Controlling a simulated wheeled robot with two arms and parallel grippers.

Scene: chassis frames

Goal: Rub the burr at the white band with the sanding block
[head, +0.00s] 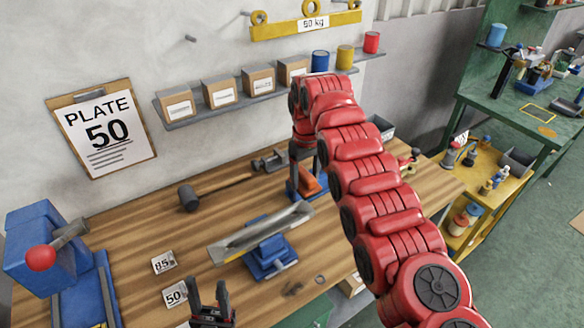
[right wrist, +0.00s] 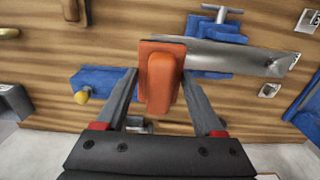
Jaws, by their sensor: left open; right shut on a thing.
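A long grey metal part (head: 262,232) lies across the blue vise (head: 268,256) on the wooden bench, and it also shows in the right wrist view (right wrist: 232,58). A pale patch near its left end in the head view may be the white band. I cannot make out the burr for certain. My right gripper (head: 303,178) is shut on the orange sanding block (right wrist: 160,75). The block overlaps the end of the part nearest it in the right wrist view; contact cannot be told. My left gripper (head: 208,290) is open and empty at the bench's front.
A mallet (head: 188,198) and a clamp (head: 270,161) lie behind the part. Cards marked 85 (head: 164,262) and 50 (head: 175,294) lie to its left. A blue press with a red knob (head: 41,258) stands at the far left. A shelf with boxes (head: 220,92) hangs on the wall.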

